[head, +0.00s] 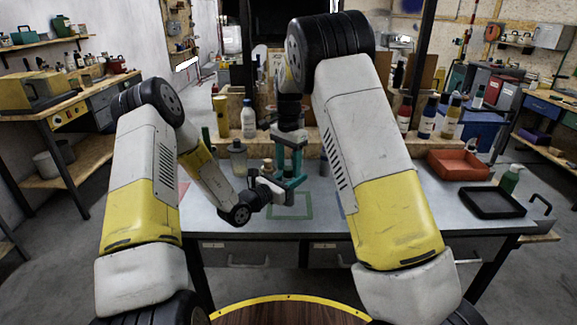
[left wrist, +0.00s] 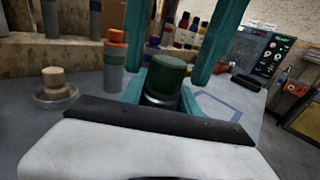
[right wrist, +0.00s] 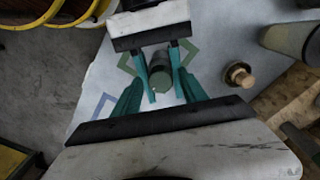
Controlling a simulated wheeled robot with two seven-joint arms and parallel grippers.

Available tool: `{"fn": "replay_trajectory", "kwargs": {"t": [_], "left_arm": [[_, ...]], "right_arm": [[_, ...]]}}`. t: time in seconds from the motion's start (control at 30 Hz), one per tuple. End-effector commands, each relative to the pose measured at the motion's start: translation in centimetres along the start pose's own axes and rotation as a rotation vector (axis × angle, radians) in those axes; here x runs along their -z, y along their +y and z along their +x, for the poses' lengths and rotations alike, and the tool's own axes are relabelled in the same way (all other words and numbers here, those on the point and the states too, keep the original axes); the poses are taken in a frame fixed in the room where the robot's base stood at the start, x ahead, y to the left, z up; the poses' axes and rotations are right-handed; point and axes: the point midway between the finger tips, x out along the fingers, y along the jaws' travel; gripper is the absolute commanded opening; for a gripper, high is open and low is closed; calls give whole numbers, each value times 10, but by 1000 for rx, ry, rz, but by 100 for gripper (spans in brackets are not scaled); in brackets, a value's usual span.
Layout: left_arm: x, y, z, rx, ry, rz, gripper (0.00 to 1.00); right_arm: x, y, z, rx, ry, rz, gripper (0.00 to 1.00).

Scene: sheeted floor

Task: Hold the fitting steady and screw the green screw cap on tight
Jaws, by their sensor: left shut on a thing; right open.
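The green screw cap (left wrist: 167,75) sits upright on top of the fitting (left wrist: 160,100) in the left wrist view. It also shows from above in the right wrist view (right wrist: 160,80). My left gripper (head: 283,187) is shut on the fitting, below the cap, and hides much of it. My right gripper (head: 290,165) points down from above. Its teal fingers are open on either side of the cap, with gaps showing in the left wrist view. In the head view the fingers hide the cap. I cannot tell how tightly the cap is seated.
A green outline (head: 290,217) marks the grey bench under the grippers. A wooden knob in a dish (left wrist: 55,95) and a jar (head: 238,158) stand nearby at left. Bottles (head: 427,118) line the back shelf. A red tray (head: 458,165) and black tray (head: 490,203) lie at right.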

Motion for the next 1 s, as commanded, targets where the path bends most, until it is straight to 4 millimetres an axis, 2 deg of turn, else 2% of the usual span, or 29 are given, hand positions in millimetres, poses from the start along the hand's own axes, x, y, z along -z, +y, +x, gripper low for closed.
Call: {"fn": "replay_trajectory", "kwargs": {"t": [0.17, 1.0], "left_arm": [[1, 0, 0, 0, 2, -1, 0], [0, 0, 0, 0, 1, -1, 0]], "right_arm": [[0, 0, 0, 1, -2, -75, 50], [0, 0, 0, 2, 0, -1599, 50]]}}
